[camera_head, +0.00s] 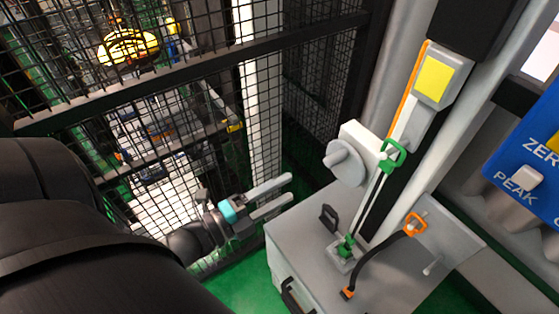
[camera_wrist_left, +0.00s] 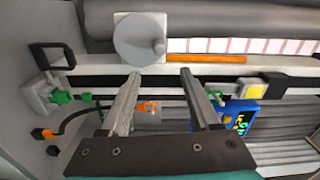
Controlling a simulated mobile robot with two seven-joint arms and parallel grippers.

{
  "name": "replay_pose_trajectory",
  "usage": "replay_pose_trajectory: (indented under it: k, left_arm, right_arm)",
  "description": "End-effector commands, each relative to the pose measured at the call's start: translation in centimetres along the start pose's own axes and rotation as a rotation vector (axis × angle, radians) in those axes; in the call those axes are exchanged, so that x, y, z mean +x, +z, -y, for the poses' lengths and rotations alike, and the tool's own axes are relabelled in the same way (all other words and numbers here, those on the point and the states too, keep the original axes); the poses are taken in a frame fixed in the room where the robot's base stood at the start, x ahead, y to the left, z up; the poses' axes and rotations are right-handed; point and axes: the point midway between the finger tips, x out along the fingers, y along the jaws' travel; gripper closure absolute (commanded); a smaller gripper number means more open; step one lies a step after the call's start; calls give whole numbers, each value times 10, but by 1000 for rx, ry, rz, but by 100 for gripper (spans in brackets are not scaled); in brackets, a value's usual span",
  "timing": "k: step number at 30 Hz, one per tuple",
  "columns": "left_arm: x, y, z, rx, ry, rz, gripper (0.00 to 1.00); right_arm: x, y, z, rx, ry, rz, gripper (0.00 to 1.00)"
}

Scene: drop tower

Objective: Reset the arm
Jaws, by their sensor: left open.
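My left gripper (camera_head: 272,199) is open and empty. It is left of the drop tower and apart from it, beside the grey cabinet (camera_head: 310,230). In the left wrist view my open fingers (camera_wrist_left: 165,85) point toward the tower. The tower carries a white block with a round knob (camera_head: 345,160) and a green clip (camera_head: 393,155). A green part (camera_head: 346,246) sits at the column's foot. An orange clamp (camera_head: 415,224) joins a black cable on the cabinet top. My left arm fills the lower left. My right gripper is not seen.
A black mesh fence (camera_head: 190,70) stands behind and beside my left arm. A blue panel (camera_head: 530,160) reading "ZERO" and "PEAK" is at the right edge. A yellow plate (camera_head: 435,82) is high on the tower. Green floor (camera_head: 240,285) shows below my left gripper.

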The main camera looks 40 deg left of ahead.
Motion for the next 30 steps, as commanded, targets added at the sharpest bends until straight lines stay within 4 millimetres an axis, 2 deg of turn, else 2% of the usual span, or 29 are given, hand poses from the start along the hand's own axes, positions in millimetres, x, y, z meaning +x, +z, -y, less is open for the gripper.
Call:
replay_pose_trajectory:
  k: [10,11,14,17,22,24,26,27,30]
  left_arm:
    - [0,1,-3,-6,4,4,37]
    - [0,2,-7,-14,9,10,37]
    - [-2,12,-37,-83,53,57,37]
    - [-9,27,-96,-215,137,149,37]
    - [-37,42,-224,-508,323,362,37]
    - [-54,41,-275,-624,400,454,37]
    - [-71,36,-318,-721,468,536,37]
    - [-83,32,-346,-783,512,593,37]
    - [-117,16,-411,-925,627,738,37]
  right_arm:
    - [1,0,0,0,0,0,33]
    - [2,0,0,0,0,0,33]
    - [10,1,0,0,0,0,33]
    - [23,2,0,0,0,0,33]
    - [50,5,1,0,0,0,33]
    - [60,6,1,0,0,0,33]
    - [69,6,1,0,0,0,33]
    - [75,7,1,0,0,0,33]
    - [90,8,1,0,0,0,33]
